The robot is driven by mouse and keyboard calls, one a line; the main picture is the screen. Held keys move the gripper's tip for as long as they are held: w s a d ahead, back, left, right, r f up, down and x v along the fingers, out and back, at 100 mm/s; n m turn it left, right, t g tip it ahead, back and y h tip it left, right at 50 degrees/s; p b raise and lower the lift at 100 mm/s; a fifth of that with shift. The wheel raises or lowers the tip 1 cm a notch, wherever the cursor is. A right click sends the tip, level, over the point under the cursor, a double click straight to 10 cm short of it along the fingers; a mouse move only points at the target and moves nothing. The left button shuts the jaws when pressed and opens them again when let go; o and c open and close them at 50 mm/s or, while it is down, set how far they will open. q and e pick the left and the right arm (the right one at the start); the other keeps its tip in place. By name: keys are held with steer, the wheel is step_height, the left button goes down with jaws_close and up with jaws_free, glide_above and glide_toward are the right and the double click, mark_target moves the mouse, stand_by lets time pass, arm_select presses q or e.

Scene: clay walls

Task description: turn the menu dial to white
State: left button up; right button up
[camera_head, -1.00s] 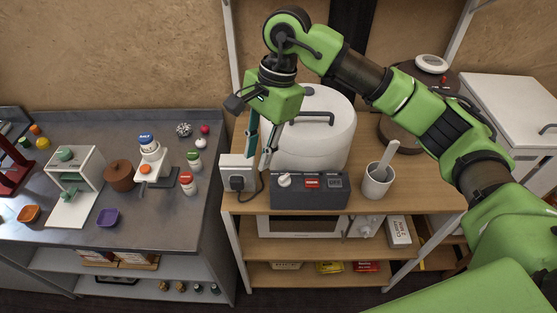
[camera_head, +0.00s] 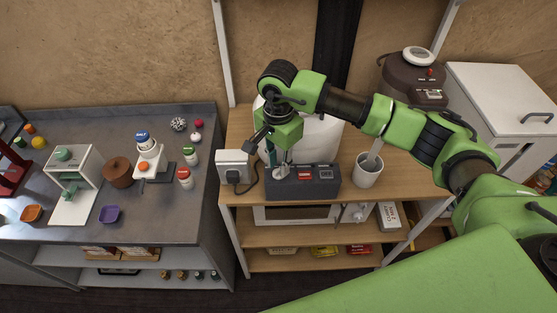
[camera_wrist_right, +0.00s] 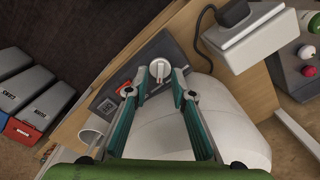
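The menu dial is a white round knob on a dark grey control box (camera_head: 318,187). In the right wrist view the dial (camera_wrist_right: 159,70) shows clearly, with a raised grip bar across its face. In the head view the gripper mostly covers it. My right gripper (camera_head: 277,165) points down over the left end of the box. In the right wrist view its two teal fingers (camera_wrist_right: 155,91) are apart, with the dial between and just beyond their tips. I cannot tell whether a finger touches it. My left gripper is in neither view.
A big white rounded appliance (camera_head: 322,140) stands right behind the box. A white socket box (camera_head: 233,165) with a plug and cable is close on the left. A white mug (camera_head: 367,172) with a pestle stands to the right. Red and grey displays sit beside the dial.

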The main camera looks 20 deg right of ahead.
steer(key=shift+f, duration=0.6)
jaws_close()
